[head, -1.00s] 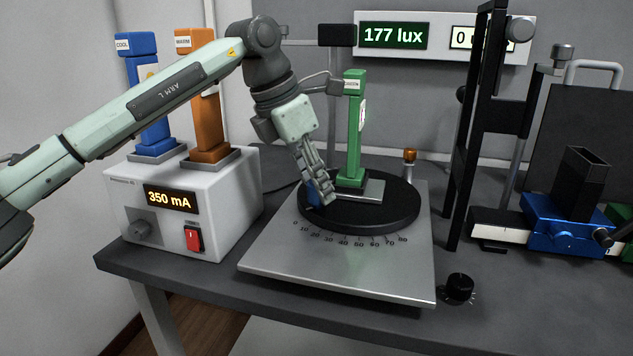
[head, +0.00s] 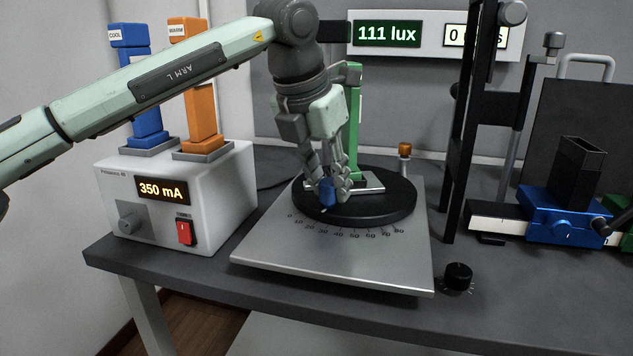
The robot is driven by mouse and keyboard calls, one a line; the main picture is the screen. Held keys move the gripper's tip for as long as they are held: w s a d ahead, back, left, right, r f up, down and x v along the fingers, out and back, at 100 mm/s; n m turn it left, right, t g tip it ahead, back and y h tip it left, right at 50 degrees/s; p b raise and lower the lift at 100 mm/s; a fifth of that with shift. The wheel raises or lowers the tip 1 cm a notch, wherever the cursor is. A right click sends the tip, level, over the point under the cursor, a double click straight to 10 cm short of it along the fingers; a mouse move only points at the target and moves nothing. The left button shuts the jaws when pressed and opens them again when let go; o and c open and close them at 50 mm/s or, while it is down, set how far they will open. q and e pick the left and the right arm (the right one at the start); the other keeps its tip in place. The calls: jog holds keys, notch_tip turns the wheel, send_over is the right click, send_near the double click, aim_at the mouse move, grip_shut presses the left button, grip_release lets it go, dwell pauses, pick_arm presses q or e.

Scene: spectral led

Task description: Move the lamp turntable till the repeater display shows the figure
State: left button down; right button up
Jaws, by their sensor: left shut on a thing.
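The lamp turntable (head: 392,209) is a black disc on a silver base plate (head: 330,262) with a printed degree scale along its front. A green lamp (head: 354,125) stands upright on the disc, partly hidden behind my left arm. My left gripper (head: 331,196) is shut on a blue knob (head: 327,191) at the disc's front left part. The knob is over roughly the low to middle part of the scale; the exact reading cannot be told. The repeater display (head: 387,34) on the back wall reads 111 lux. My right gripper is not in view.
A white power supply (head: 215,190) showing 350 mA stands at left, with blue (head: 131,95) and orange (head: 198,100) lamps on it. A black upright frame (head: 463,130) and a blue carriage (head: 562,220) stand at right. A black knob (head: 458,277) sits near the front edge.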

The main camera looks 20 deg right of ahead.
pick_arm(q)
jog(key=c, duration=1.2)
grip_release()
jog(key=v, duration=1.2)
jog(key=shift+s, duration=0.1)
